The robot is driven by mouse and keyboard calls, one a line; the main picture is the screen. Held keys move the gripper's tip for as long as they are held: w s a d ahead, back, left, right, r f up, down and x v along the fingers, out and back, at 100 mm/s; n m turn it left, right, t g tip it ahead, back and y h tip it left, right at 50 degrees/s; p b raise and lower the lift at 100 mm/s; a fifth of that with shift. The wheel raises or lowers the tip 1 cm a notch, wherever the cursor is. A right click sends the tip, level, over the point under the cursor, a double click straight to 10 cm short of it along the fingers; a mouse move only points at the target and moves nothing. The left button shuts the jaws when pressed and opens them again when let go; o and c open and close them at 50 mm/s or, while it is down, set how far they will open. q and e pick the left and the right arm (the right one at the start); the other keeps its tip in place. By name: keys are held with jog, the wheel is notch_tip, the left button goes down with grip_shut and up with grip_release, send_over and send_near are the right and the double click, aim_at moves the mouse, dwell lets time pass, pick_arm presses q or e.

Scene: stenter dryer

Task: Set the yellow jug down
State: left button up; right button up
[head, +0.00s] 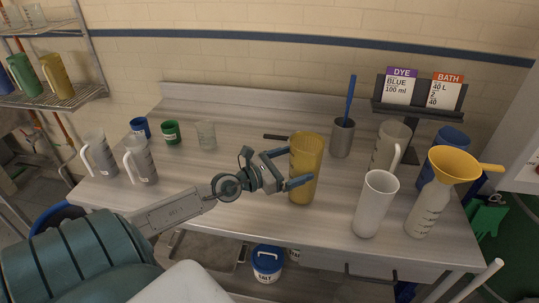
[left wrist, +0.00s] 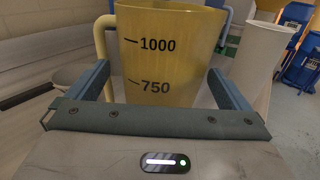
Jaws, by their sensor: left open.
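The yellow jug (head: 307,160) stands upright on the grey bench, near its middle. My left gripper (head: 290,168) is open at the jug's left side, its blue fingers apart with the jug between them. In the left wrist view the yellow jug (left wrist: 172,50) fills the space ahead, with marks 1000 and 750 facing me and its handle at the left. Gaps seem to show between the jug and both fingers. The jug's base is hidden in the left wrist view. My right gripper is not in view.
White jugs (head: 375,205) and a bottle with a yellow funnel (head: 453,165) stand to the right. A grey pot (head: 342,137) holds a blue-handled tool behind. Small cups (head: 171,132) and two white jugs (head: 140,160) stand at the left.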

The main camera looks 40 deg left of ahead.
pick_arm(q)
jog(key=shift+b+v, duration=1.25)
jog(key=shift+v, duration=1.4)
jog(key=shift+s+p, duration=0.3)
jog(key=shift+p, duration=0.05)
jog(key=shift+p+v, duration=0.45)
jog(key=shift+v, duration=0.5)
